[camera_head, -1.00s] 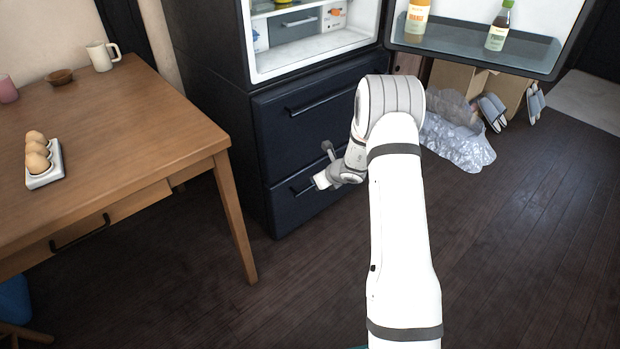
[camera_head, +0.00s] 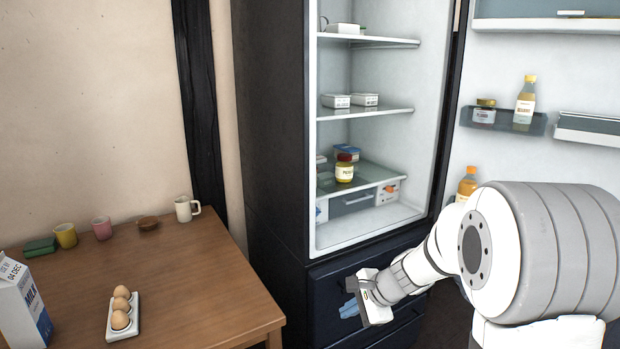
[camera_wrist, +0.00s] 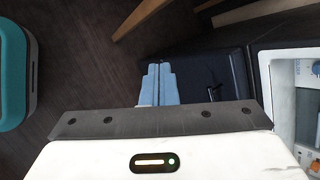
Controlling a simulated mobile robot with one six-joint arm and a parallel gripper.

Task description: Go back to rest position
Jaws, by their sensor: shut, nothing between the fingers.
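My gripper (camera_head: 350,309) is in the lower right of the head view, in front of the dark lower front of the open fridge (camera_head: 275,130). In the wrist view, the blue fingers of my gripper (camera_wrist: 159,84) are together with nothing between them. Behind them in that view are the dark floor and a dark drawer front (camera_wrist: 215,75). My arm fills the lower right of the head view and hides part of the open fridge door.
A wooden table (camera_head: 190,290) at left holds an egg tray (camera_head: 122,333), a milk carton (camera_head: 22,305), mugs and a small bowl (camera_head: 148,223). The fridge door (camera_head: 580,80) stands open at right with bottles. A teal-and-grey object (camera_wrist: 14,75) is on the floor.

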